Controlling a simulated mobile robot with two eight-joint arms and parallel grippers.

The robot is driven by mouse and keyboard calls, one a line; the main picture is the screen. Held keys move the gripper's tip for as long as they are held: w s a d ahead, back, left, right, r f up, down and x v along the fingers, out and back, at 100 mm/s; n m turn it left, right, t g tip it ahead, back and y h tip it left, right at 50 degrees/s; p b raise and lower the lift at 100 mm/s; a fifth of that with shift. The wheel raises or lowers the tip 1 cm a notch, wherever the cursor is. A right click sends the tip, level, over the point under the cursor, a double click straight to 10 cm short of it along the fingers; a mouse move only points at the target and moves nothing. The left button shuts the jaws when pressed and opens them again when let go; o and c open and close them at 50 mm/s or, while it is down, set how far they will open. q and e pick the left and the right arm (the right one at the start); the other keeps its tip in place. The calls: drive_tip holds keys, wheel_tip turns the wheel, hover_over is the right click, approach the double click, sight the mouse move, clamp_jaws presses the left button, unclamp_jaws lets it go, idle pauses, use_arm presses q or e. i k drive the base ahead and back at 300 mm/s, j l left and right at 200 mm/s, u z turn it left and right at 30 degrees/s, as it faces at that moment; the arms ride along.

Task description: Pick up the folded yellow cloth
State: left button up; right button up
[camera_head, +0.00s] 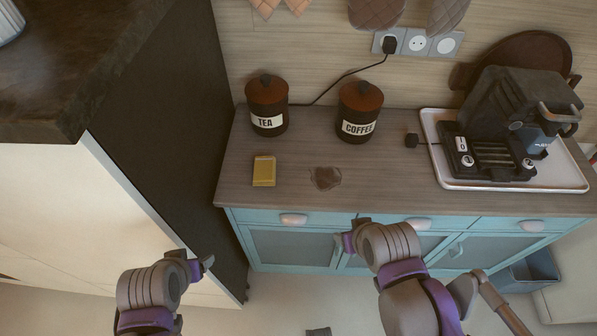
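The folded yellow cloth (264,171) is a small rectangle lying flat on the wooden countertop, left of centre and below the TEA jar. My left gripper (200,267) is low at the left, in front of the dark cabinet side, well apart from the cloth. My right gripper (350,238) is in front of the counter's front edge, below and to the right of the cloth, also apart from it. Both grippers are small and partly hidden by their own wrists, so their finger openings are unclear. I see nothing held in either one.
TEA (267,106) and COFFEE (359,112) jars stand behind the cloth. A dark brown patch (325,178) lies right of it. A coffee machine (515,120) stands on a white tray (455,180) at right. A tall dark cabinet side (170,130) borders the counter's left.

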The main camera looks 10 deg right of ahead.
sight(264, 167)
drive_tip(key=j, duration=1.6)
drive_tip(key=k, duration=0.05)
